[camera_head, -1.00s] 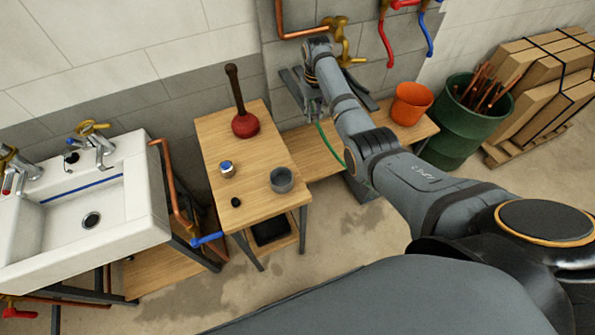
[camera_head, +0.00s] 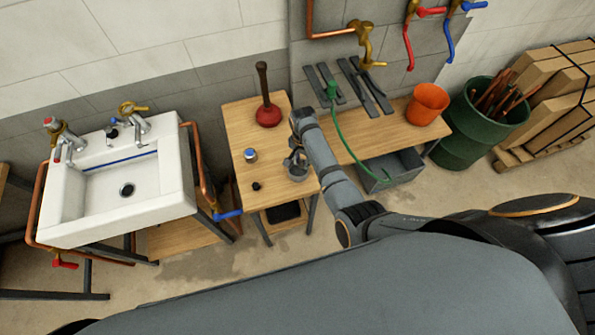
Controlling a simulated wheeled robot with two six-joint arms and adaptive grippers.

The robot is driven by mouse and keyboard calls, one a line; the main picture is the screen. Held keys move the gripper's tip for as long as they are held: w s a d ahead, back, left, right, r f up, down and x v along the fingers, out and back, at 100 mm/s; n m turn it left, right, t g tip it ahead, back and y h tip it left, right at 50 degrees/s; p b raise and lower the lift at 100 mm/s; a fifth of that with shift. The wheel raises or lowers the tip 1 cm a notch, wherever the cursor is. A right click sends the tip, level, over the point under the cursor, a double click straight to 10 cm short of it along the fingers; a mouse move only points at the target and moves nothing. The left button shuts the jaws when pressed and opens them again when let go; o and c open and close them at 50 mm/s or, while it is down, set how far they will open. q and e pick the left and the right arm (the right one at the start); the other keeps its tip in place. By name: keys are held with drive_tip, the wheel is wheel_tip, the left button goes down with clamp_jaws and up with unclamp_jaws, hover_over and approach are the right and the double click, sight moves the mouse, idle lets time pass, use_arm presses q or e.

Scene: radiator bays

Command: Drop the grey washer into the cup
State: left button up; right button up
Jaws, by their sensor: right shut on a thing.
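The grey cup (camera_head: 299,177) stands on the small wooden table (camera_head: 283,193). My right gripper (camera_head: 296,161) points down right over the cup and covers part of its rim. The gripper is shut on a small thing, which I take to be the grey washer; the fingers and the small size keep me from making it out. I cannot tell whether the fingertips are above the rim or just inside it. My left gripper is not in view.
A red plunger (camera_head: 268,113), a small blue-topped jar (camera_head: 250,155) and a small black object (camera_head: 256,186) share the table. A white sink (camera_head: 72,205) stands left. A bench with a green hose (camera_head: 352,150) and an orange bucket (camera_head: 427,104) is right.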

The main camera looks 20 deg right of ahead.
wheel_tip(320, 180, down, 4)
drive_tip(key=b, duration=0.3)
drive_tip(key=shift+r, duration=0.1)
drive_tip(key=o, duration=0.9)
drive_tip(key=shift+s+r, duration=0.1)
wheel_tip(320, 180, up, 8)
drive_tip(key=shift+f, duration=0.25)
